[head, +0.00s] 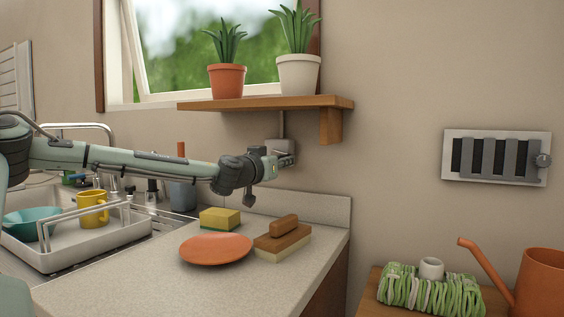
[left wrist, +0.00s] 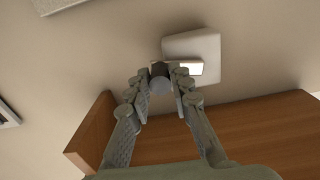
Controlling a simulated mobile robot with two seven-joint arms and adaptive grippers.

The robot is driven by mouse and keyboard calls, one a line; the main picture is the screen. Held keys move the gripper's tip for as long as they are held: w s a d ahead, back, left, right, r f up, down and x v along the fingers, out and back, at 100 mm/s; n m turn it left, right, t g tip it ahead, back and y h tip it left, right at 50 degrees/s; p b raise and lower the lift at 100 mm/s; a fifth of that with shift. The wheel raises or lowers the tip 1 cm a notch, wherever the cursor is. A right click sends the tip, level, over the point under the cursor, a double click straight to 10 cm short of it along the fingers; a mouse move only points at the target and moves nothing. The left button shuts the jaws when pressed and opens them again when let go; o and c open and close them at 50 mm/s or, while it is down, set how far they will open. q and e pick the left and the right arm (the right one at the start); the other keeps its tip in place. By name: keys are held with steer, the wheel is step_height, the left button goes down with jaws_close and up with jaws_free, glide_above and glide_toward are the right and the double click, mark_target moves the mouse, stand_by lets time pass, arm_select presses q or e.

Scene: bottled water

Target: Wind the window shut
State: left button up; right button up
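The window (head: 209,45) at the upper left of the head view has a white sash that stands tilted out of its brown frame, so it is open. The pale winder box (head: 278,146) is on the wall just below the shelf; it also shows in the left wrist view (left wrist: 205,48). My left gripper (head: 288,161) is at the winder. In the left wrist view its fingers (left wrist: 161,75) stand on both sides of the dark round crank knob (left wrist: 160,84). The fingers are close to the knob, but whether they press on it is unclear. My right gripper is not in view.
Just above my left gripper is a wooden shelf (head: 250,103) with two potted plants (head: 227,80). Below are the counter (head: 130,285), an orange plate (head: 216,249), a brush (head: 283,240) and a sponge (head: 220,219). A slatted wall vent (head: 453,134) is at the right.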

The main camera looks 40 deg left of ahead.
arm_select(q)
jaws_close()
steer(key=shift+f, duration=0.1)
